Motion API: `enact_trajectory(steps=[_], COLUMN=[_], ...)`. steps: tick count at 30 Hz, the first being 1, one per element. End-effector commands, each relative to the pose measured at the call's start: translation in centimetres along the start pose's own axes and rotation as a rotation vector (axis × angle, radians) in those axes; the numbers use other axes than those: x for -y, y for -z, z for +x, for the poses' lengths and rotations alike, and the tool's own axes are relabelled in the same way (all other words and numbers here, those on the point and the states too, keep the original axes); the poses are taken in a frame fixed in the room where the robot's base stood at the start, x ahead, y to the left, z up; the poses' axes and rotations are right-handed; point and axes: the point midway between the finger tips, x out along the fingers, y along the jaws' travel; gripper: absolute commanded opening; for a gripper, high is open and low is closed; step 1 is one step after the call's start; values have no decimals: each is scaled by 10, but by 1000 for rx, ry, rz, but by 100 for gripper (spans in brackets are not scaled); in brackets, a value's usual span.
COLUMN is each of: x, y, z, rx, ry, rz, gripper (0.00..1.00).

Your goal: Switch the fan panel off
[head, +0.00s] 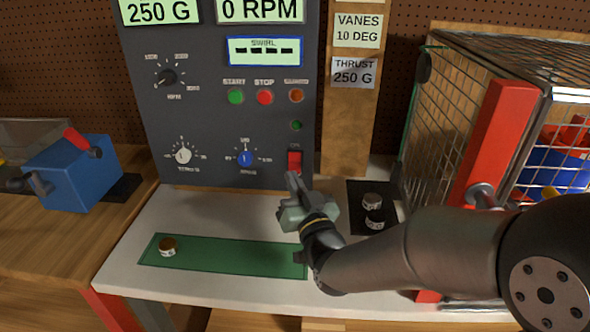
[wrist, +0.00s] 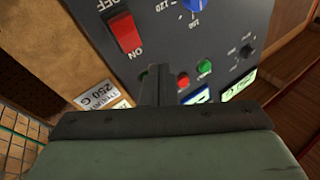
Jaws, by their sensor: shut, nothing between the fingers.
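The fan panel (head: 215,120) is a dark grey upright board with readouts, knobs and buttons. Its red rocker switch (head: 294,161) sits at the lower right, with ON lettered above it. In the wrist view the panel appears upside down, and the red switch (wrist: 125,33) shows between the OFF and ON letters. My gripper (head: 292,178) is shut and empty, its tips in front of the panel just below the switch in the head view. In the wrist view the fingertips (wrist: 155,72) point at the panel beside the switch, apart from it in the picture.
Green START (head: 235,96) and red STOP (head: 265,97) buttons sit above the switch. The readout (head: 262,10) says 0 RPM. A wire cage with a red post (head: 492,140) stands right. Small weights (head: 373,201) lie on a black mat. A blue vise (head: 75,172) stands left.

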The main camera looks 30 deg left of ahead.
Motion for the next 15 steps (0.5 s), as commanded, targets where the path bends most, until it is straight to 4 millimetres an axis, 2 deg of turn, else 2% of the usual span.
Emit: enact_trajectory(steps=[7,15], x=[-18,-27], y=[-21,-28], z=[23,36], rx=[-2,0], ry=[0,0], rz=[0,0], gripper=[0,0])
